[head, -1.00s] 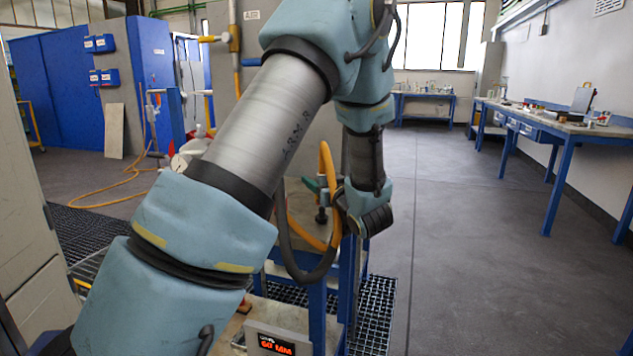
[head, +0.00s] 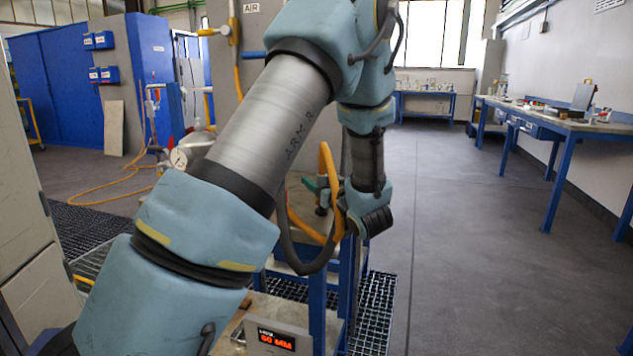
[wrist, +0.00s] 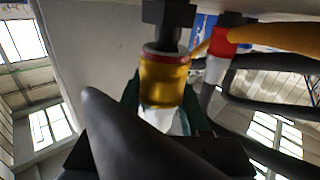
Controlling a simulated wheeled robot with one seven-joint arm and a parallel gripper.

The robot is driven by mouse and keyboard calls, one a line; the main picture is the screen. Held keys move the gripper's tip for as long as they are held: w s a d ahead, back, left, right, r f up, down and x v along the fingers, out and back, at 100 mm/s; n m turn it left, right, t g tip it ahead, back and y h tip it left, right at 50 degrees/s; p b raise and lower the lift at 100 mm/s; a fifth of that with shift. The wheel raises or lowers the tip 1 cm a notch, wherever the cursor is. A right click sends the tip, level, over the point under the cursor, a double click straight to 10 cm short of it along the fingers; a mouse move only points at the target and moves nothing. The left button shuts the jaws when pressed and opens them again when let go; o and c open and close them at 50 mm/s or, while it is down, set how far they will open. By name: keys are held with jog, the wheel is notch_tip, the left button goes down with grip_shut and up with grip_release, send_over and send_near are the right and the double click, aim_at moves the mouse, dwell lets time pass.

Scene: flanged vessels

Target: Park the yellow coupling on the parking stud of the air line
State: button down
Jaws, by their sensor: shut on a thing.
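The yellow coupling (wrist: 163,80) is upright in the middle of the wrist view, with a reddish ring at its top and a pale part below. My gripper (wrist: 166,112) is shut on it, with dark green jaw parts at its sides. A black shape in front hides part of the grip. A dark block with a short neck (wrist: 168,14) is just above the coupling; I cannot tell if they touch or if this is the parking stud. In the head view my arm hides most of the gripper area; a green part (head: 310,184) shows beside a yellow hose (head: 327,165).
A grey panel carries an AIR sign (head: 251,7) and a yellow valve (head: 233,30). A gauge (head: 180,158) stands left of my arm. A display box (head: 272,340) is low in front. A red and white fitting (wrist: 228,40) is right of the coupling. Floor at right is clear.

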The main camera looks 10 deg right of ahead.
jog(key=shift+f+b, duration=0.45)
jog(key=shift+f, duration=0.3)
jog(key=shift+c, duration=1.6)
grip_release()
jog(key=v, duration=1)
jog(key=shift+s+b, duration=0.4)
jog(key=shift+d+r, duration=0.1)
